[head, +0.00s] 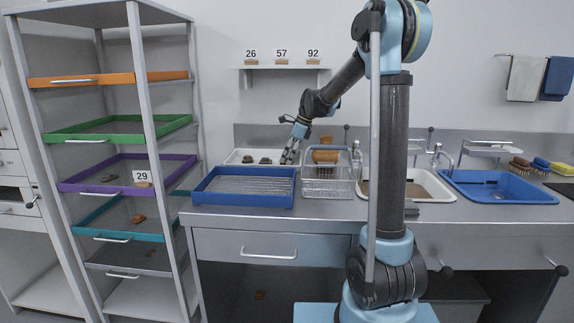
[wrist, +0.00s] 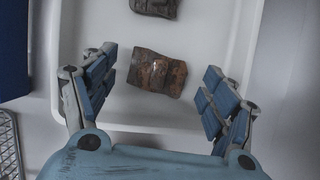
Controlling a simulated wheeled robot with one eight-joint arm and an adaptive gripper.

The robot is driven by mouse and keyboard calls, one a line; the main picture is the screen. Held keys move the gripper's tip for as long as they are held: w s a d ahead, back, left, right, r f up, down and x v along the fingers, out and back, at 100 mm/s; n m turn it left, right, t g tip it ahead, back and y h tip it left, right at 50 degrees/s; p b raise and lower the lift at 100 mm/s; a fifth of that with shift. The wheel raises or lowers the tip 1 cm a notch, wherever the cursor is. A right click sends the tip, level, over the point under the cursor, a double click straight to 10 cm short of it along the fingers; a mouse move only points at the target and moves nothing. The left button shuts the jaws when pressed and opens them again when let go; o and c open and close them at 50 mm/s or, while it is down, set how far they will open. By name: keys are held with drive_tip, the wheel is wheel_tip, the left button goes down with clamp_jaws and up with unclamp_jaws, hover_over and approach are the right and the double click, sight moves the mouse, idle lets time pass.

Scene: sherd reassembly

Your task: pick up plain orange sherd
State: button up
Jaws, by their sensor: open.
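A rusty orange-brown sherd (wrist: 157,73) with dark patches lies on the floor of a white tray (wrist: 215,25). My gripper (wrist: 160,66) is open above the tray, with a finger on each side of this sherd and a gap to it on both sides. In the head view my gripper (head: 291,156) points down at the right part of the white tray (head: 236,154), where the orange-brown sherd cannot be made out. A grey-brown sherd (wrist: 155,7) lies beyond it, cut by the top edge of the wrist view.
Two dark sherds (head: 256,160) lie in the white tray. A blue tray (head: 243,201) and a wire basket (head: 328,188) stand in front of it. A rack at left holds coloured trays; the teal one holds a small orange sherd (head: 138,218).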

drive_tip(key=shift+f, duration=0.15)
drive_tip(key=c, duration=1.2)
